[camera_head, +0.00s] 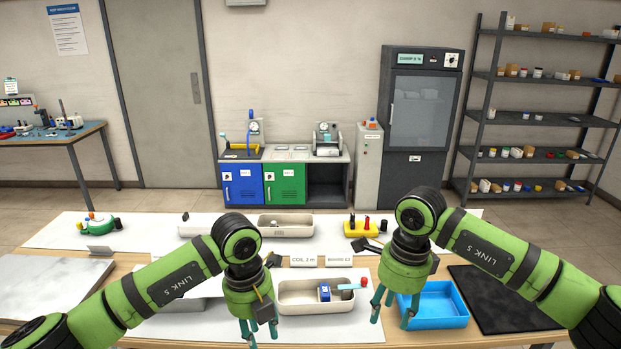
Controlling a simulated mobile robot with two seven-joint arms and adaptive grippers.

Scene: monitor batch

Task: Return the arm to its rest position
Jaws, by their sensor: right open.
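My right arm comes in from the right, and its green gripper (392,307) points down with its teal fingers spread and nothing between them. It hangs in front of the left side of a blue tray (450,318). My left arm comes in from the left. Its gripper (259,334) points down over the near part of the table, left of a beige tray (300,306); its fingers are apart and I see nothing held.
A second beige tray (272,231) and a yellow block with dark and red pegs (357,230) stand farther back. Label cards (304,261) stand mid-table. A black mat (500,300) lies right; a grey slab (45,287) lies left. Cabinets and shelves line the wall.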

